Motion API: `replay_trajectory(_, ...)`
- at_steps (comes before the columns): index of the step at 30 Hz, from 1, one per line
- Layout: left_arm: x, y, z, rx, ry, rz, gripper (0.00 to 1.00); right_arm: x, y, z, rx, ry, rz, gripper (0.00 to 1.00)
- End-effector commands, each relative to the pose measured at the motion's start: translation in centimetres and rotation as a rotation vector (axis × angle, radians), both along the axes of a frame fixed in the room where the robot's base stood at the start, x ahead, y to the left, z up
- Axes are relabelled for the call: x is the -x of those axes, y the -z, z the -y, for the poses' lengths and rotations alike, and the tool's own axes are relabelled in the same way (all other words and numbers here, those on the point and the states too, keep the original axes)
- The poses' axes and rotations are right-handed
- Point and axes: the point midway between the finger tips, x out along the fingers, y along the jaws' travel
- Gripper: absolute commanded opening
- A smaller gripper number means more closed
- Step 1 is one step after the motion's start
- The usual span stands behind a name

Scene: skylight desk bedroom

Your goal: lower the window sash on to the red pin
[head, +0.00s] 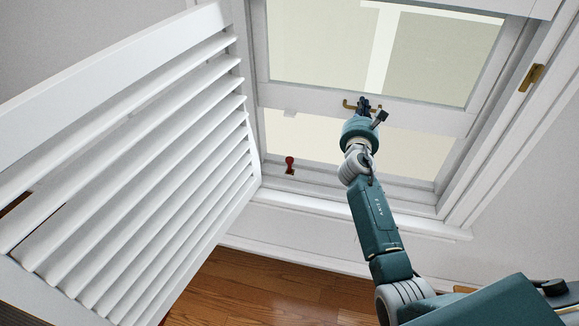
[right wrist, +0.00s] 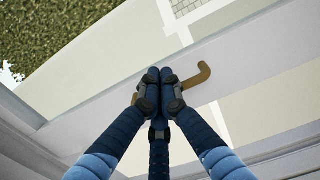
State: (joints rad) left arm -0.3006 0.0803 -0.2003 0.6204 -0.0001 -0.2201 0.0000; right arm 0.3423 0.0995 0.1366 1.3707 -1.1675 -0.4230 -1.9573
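The window sash (head: 420,113) is raised, with an open gap between its bottom rail and the sill. A brass handle (head: 348,104) is fixed to this rail; it also shows in the right wrist view (right wrist: 201,78). The red pin (head: 290,165) stands at the lower left of the opening, below the rail and apart from it. My right gripper (head: 363,103) is at the handle. In the right wrist view its fingers (right wrist: 160,76) are drawn together on the handle, hiding its middle. My left gripper is not in view.
A white louvred shutter (head: 130,150) stands swung open on the left, its edge close to the red pin. The window sill (head: 350,212) runs below the opening. A brass catch plate (head: 531,77) is on the right frame. Wooden floor (head: 260,290) shows below.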

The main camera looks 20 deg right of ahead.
Motion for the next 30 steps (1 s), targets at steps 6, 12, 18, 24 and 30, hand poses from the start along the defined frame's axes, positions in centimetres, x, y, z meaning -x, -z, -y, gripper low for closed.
replay_trajectory(6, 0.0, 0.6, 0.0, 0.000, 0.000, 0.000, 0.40, 0.0, 0.8, 0.0, -0.002, 0.001, -0.003, 0.00)
replay_trajectory(12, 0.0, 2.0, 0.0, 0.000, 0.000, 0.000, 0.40, 0.1, 2.5, 0.0, -0.003, 0.001, -0.004, 0.00)
replay_trajectory(18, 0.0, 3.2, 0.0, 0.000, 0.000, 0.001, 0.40, 0.1, 4.0, 0.1, -0.003, 0.002, -0.006, 0.00)
replay_trajectory(24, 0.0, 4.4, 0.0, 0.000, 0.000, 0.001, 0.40, 0.1, 5.3, 0.1, -0.001, 0.002, -0.007, 0.00)
replay_trajectory(30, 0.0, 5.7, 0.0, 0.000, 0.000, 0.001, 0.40, 0.1, 6.8, 0.1, -0.003, 0.002, -0.006, 0.00)
